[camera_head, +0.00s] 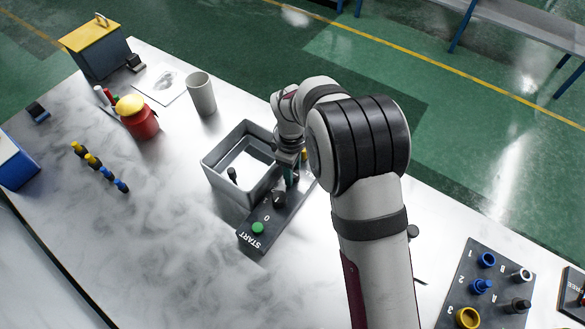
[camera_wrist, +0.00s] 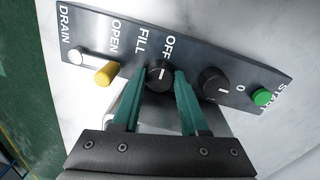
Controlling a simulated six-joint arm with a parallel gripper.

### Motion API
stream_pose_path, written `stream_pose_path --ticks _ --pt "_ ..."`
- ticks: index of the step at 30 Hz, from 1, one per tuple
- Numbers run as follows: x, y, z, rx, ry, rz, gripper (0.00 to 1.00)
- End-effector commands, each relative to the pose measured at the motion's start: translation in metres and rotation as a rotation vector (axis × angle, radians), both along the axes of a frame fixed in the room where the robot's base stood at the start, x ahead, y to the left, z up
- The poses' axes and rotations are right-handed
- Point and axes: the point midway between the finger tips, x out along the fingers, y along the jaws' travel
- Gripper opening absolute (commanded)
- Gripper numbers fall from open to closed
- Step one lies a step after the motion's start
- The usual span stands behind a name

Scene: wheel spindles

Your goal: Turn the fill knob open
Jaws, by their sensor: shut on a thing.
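The black fill knob (camera_wrist: 158,80) sits on the dark control panel (camera_wrist: 190,47), below the words FILL and OFF. A short white mark on its top points up toward OFF, slightly to the right. My gripper (camera_wrist: 160,72) has its two green fingers on either side of the knob, shut on it. The word OPEN is printed to the left of FILL. In the head view my gripper (camera_head: 289,176) is over the far part of the panel (camera_head: 247,243), and the fill knob is hidden by it.
Another black knob (camera_wrist: 213,83) stands close right of my gripper, with a green START button (camera_wrist: 262,97) beyond. A yellow peg (camera_wrist: 106,75) and a pale knob (camera_wrist: 76,56) are to the left. A grey open box (camera_head: 217,183) adjoins the panel.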

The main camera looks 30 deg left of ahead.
Motion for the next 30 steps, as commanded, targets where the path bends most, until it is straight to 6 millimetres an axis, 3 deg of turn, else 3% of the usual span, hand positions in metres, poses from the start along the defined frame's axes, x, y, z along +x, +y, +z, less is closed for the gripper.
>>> stream_pose_path --ticks 11,30 --pt "0.0005 0.0002 0.0004 0.000 -0.001 -0.090 0.00" --pt "-0.0003 0.0009 0.0000 0.000 0.000 -0.641 0.00"
